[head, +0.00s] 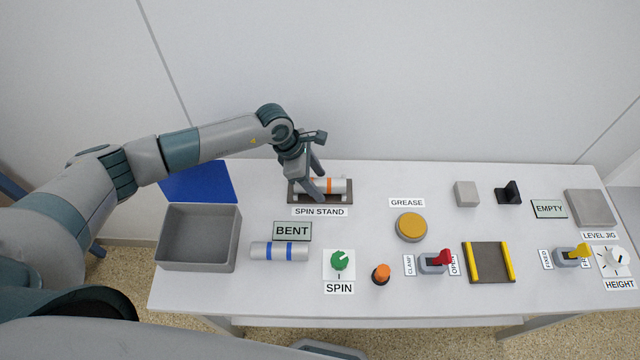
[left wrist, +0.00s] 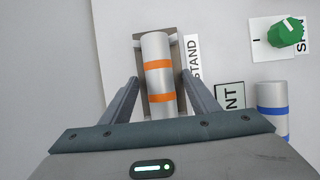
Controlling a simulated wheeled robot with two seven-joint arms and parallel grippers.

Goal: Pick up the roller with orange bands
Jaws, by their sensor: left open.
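The roller with orange bands (head: 336,186) is a light grey cylinder resting on the dark spin stand (head: 298,197) at the back left of the table. It also shows in the left wrist view (left wrist: 157,77), lying lengthwise between the fingers. My left gripper (head: 318,182) is over the left part of the stand, in front of the roller's left end. In the left wrist view my left gripper (left wrist: 160,88) is open, with one finger on each side of the roller and gaps visible. My right gripper is not in view.
A roller with blue bands (head: 279,251) lies near the BENT sign (head: 292,231). An open grey bin (head: 200,264) and a blue pad (head: 197,182) are at the left. The green SPIN knob (head: 340,260) and orange button (head: 381,274) stand in front.

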